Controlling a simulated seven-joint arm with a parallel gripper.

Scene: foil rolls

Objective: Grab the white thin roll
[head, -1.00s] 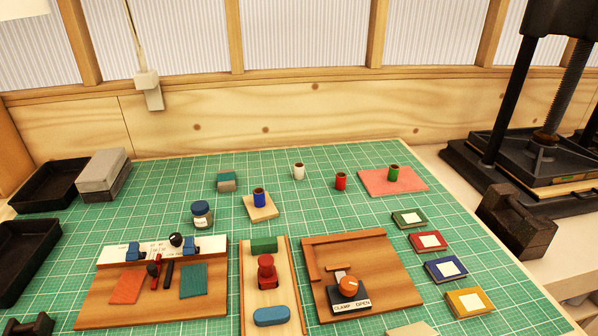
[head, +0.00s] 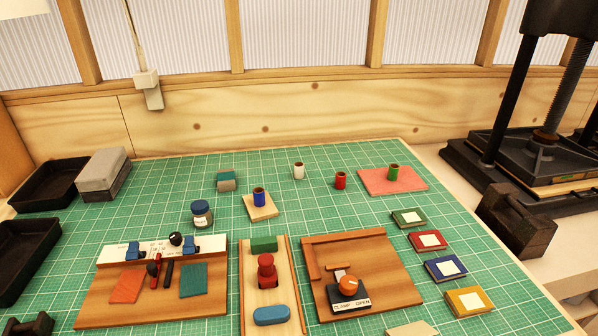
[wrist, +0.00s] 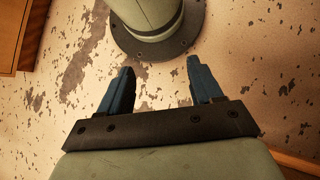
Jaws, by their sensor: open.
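The white thin roll (head: 299,171) stands upright on the green cutting mat (head: 290,220), near the back middle in the head view. My gripper (wrist: 162,82) shows only in the wrist view. Its two blue fingers are apart with nothing between them. It is over a worn, paint-flecked floor, beside a round grey-green base that I take to be mine. The roll is not in the wrist view, and the gripper is not in the head view.
A red roll (head: 341,180) stands right of the white one. A green roll (head: 393,172) stands on a pink sheet (head: 372,181). A blue roll (head: 259,197) stands on a small wooden block (head: 261,209). A jar (head: 202,214) and a small block (head: 226,181) are to the left.

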